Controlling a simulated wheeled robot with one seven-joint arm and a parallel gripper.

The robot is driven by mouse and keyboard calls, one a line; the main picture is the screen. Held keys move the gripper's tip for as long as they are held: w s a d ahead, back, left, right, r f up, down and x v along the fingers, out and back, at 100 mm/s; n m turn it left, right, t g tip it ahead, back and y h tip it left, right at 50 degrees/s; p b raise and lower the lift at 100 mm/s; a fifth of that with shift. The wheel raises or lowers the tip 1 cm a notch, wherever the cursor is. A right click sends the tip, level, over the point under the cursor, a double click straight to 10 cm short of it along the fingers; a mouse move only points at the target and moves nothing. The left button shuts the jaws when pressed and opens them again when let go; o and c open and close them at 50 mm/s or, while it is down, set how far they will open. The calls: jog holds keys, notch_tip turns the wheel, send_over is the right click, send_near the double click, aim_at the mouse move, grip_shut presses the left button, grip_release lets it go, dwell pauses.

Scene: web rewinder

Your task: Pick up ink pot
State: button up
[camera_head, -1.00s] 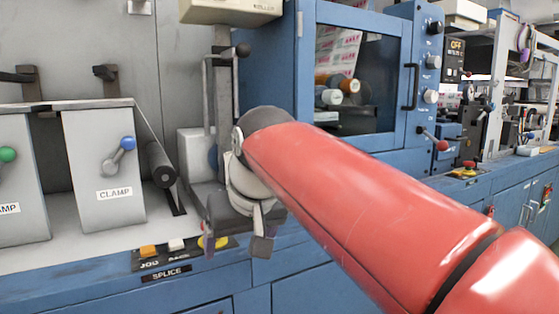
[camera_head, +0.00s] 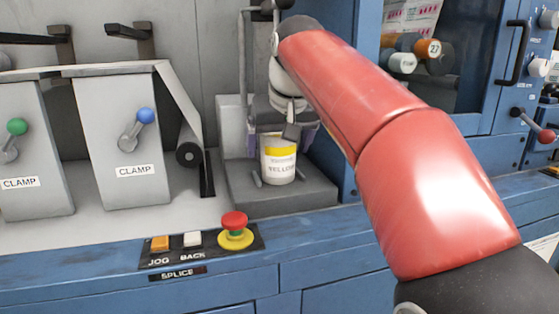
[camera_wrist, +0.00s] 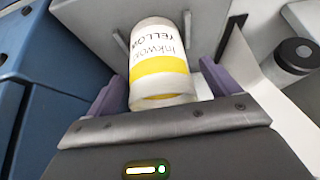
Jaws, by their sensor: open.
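The ink pot (camera_head: 279,166) is a white cylinder with a yellow band and the word YELLOW. It stands upright on a grey ledge (camera_head: 300,196) in the head view, below the end of my red arm. In the wrist view the ink pot (camera_wrist: 158,65) lies between the two purple fingers of my gripper (camera_wrist: 155,92), with one finger on each side of it. My gripper (camera_head: 281,135) is open around the pot's upper part in the head view. The gripper's body hides the pot's top in the head view.
A red emergency button (camera_head: 235,228) and the JOG and BACK buttons (camera_head: 175,241) sit in front of the ledge. Two grey clamp plates (camera_head: 120,150) and a dark roller (camera_head: 189,155) are to the left. A blue cabinet (camera_head: 480,105) stands close on the right.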

jog(key=shift+x, duration=1.2)
jog(key=shift+r, duration=0.1)
jog(key=c, duration=1.3)
